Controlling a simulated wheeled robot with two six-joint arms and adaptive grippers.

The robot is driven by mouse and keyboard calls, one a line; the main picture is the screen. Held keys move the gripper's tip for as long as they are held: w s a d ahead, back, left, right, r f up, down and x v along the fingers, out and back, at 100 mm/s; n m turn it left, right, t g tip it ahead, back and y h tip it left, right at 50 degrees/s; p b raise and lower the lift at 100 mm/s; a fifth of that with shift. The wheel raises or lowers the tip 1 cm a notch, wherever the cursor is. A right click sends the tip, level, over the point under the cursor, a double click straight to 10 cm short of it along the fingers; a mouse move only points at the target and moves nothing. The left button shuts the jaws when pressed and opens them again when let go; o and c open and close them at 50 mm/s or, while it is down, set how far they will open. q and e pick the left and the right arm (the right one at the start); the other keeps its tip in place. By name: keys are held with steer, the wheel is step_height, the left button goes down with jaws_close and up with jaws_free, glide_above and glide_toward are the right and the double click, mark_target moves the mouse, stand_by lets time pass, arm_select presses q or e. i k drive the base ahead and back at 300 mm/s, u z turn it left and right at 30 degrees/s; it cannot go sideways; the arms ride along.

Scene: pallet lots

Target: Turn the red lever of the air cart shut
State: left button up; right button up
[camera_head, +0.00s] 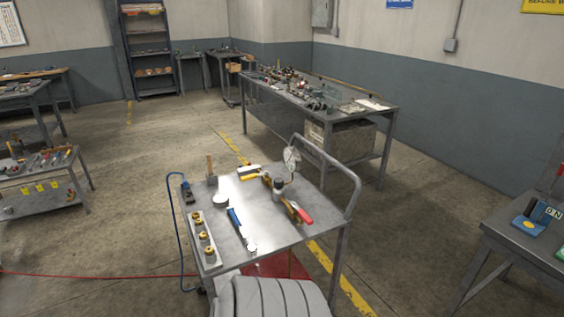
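A grey metal cart (262,232) with a bent tube handle stands in the middle of the camera_head view. A short red lever or handle (302,213) is near the cart's right edge, beside a brownish, brass-like piece (290,207). Its joint is too small to make out, so I cannot tell whether it is open or shut. A round pale gauge (291,158) stands upright at the cart's back right. A dark cylindrical part (278,185) is between the gauge and the red lever. Neither of my grippers is in view.
On the cart are a plate with several brass fittings (203,238), a blue-handled tool (237,220) and a yellow-handled tool (250,176). A blue hose (174,235) hangs at its left. A red hose (100,276) crosses the floor. A bench (500,245) stands at the right.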

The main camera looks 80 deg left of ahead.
mark_target(305, 217)
steer(key=u, duration=0.95)
steer(key=i, duration=0.9)
steer(key=u, duration=0.85)
